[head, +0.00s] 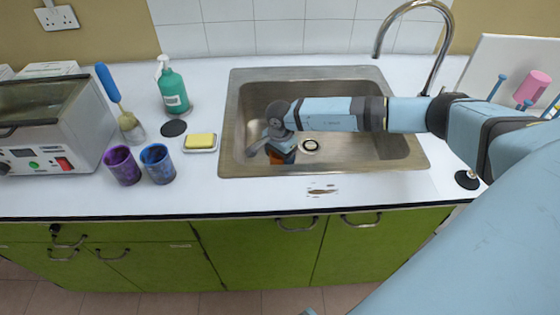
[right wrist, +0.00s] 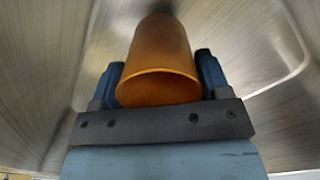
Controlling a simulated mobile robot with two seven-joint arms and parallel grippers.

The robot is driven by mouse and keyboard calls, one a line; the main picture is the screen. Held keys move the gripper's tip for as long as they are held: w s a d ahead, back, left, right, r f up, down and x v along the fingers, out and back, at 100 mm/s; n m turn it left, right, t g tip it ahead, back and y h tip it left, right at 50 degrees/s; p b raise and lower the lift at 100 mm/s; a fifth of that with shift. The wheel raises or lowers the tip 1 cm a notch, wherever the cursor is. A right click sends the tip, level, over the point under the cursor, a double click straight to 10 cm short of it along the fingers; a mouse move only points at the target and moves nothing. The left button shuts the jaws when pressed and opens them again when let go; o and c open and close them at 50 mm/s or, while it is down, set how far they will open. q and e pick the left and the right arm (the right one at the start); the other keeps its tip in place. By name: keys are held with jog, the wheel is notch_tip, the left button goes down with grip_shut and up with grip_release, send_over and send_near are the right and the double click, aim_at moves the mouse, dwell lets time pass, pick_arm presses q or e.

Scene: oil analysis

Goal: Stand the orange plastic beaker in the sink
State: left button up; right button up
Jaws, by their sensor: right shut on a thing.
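The orange plastic beaker (right wrist: 160,62) is between the two fingers of my right gripper (right wrist: 160,85) in the right wrist view, and the gripper is shut on it. In the head view the right gripper (head: 270,146) reaches down into the left part of the steel sink (head: 360,150), and a bit of the orange beaker (head: 277,158) shows under it. The beaker is mostly hidden by the gripper there. I cannot tell whether its base touches the sink floor. The sink's metal walls (right wrist: 40,70) surround it in the wrist view. My left gripper is not in view.
A curved tap (head: 430,45) stands behind the sink at right. Left of the sink are a yellow sponge on a dish (head: 200,141), purple (head: 122,165) and blue (head: 158,163) cups, a green bottle (head: 172,90) and a grey bath (head: 60,125). A drain (head: 310,146) lies right of the gripper.

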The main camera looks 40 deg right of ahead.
notch_tip(320, 180, down, 3)
jog(key=shift+r, duration=0.1)
jog(key=o, duration=0.9)
